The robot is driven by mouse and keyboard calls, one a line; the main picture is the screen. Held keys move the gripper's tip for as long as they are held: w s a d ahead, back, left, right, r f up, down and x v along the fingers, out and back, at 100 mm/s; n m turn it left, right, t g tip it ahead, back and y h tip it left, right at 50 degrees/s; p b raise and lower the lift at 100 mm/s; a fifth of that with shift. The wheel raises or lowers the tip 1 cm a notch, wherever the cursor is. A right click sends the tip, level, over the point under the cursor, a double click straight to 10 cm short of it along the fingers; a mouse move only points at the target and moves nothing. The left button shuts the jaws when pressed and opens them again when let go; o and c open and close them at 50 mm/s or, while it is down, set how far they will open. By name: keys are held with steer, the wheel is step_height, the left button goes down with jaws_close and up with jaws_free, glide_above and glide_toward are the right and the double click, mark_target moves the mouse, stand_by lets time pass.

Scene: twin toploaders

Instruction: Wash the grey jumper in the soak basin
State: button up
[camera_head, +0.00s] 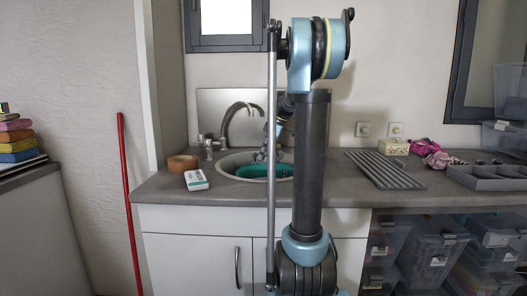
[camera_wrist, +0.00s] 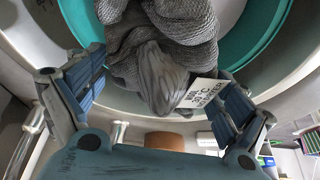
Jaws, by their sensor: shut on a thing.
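The grey knitted jumper (camera_wrist: 180,25) fills the middle of the wrist view, bunched between the fingers. My gripper (camera_wrist: 163,78) is shut on it. A white care tag (camera_wrist: 203,92) with print reading partly "30 C" hangs from the jumper near the right finger. The teal soak basin (camera_wrist: 272,35) shows behind the jumper in the wrist view. In the head view the teal basin (camera_head: 255,171) sits in the round sink (camera_head: 229,161). My arm hides part of the sink there. I cannot tell whether the jumper touches the basin.
A faucet (camera_head: 233,112) stands behind the sink. A tan tape roll (camera_head: 182,163) and a white box (camera_head: 196,180) lie left of it. A ridged drying rack (camera_head: 384,171), a small patterned box (camera_head: 393,147), pink cloth (camera_head: 436,155) and a grey tray (camera_head: 488,179) are at right.

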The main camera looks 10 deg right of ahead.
steer(key=shift+f, duration=8.2)
steer(key=shift+s, duration=0.1)
steer(key=shift+s+a+f, duration=0.1)
steer(key=shift+s+f, duration=0.05)
steer(key=shift+s, duration=0.35)
steer(key=shift+w+d+r, duration=0.25)
steer(key=shift+w+d, duration=0.4)
steer(key=shift+w+a+f, duration=0.15)
steer(key=shift+w+a, duration=0.05)
steer(key=shift+a, duration=0.3)
steer(key=shift+w+a+f, duration=0.1)
steer(key=shift+w+a, duration=0.05)
steer(key=shift+a, duration=0.3)
steer(key=shift+s+d+r, duration=0.15)
steer(key=shift+s, duration=0.35)
steer(key=shift+s+d+r, duration=0.1)
steer(key=shift+s, duration=0.4)
